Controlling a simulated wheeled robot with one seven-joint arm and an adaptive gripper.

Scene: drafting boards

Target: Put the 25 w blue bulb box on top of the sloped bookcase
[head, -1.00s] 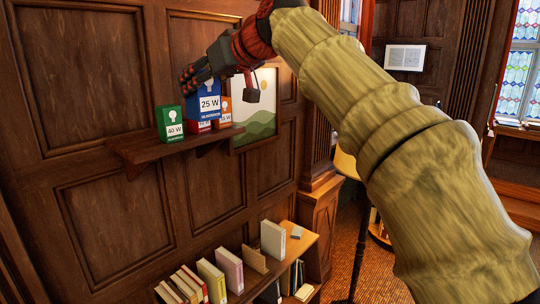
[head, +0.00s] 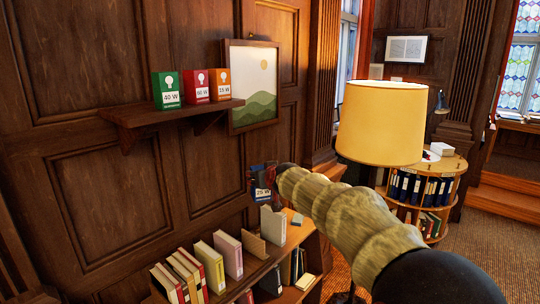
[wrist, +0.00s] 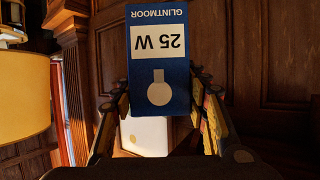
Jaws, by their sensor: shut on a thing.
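The blue 25 W bulb box (head: 262,194) is held in my gripper (head: 268,180), in front of the panelled wall and above the bookcase. In the wrist view the box (wrist: 158,75) appears upside down between the two fingers of my gripper (wrist: 160,112). The sloped bookcase (head: 262,268) stands low against the wall, with a row of books and bookends on its top. Part of its right side is hidden behind my arm.
A wall shelf (head: 150,113) holds a green 40 W box (head: 167,90), a red box (head: 196,86) and an orange box (head: 220,85). A framed picture (head: 253,85) hangs beside it. A yellow lampshade (head: 380,122) stands right of my arm. Several books (head: 212,262) crowd the bookcase top.

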